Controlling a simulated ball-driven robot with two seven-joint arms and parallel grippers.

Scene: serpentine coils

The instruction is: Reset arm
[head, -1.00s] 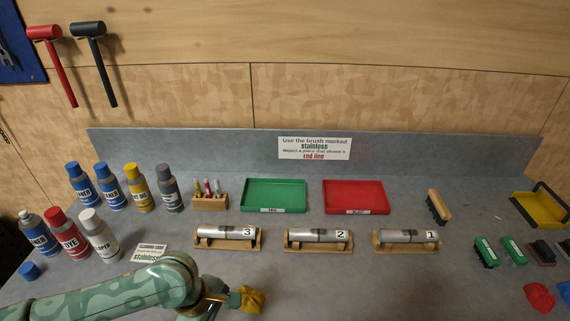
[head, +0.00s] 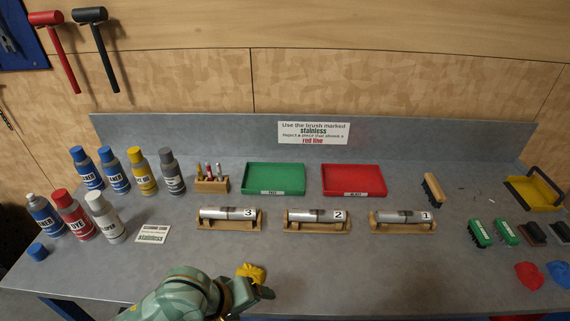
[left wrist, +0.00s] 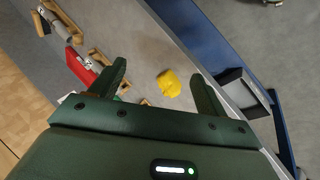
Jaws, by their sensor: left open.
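My left gripper (head: 262,291) is at the front of the bench in the head view, at the end of my green patterned arm. In the left wrist view its two dark fingers (left wrist: 160,72) are spread wide with nothing held between them. A crumpled yellow cloth (head: 251,271) lies on the bench just beyond the gripper. The cloth (left wrist: 169,83) shows past the fingers in the left wrist view and appears apart from them. My right gripper is not in view.
Three numbered metal cylinders lie on wooden cradles (head: 317,226) behind the cloth. A green tray (head: 274,178) and a red tray (head: 353,180) stand behind them. Several bottles (head: 75,214) stand at left; brushes (head: 479,233) lie at right. The front centre-right bench is clear.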

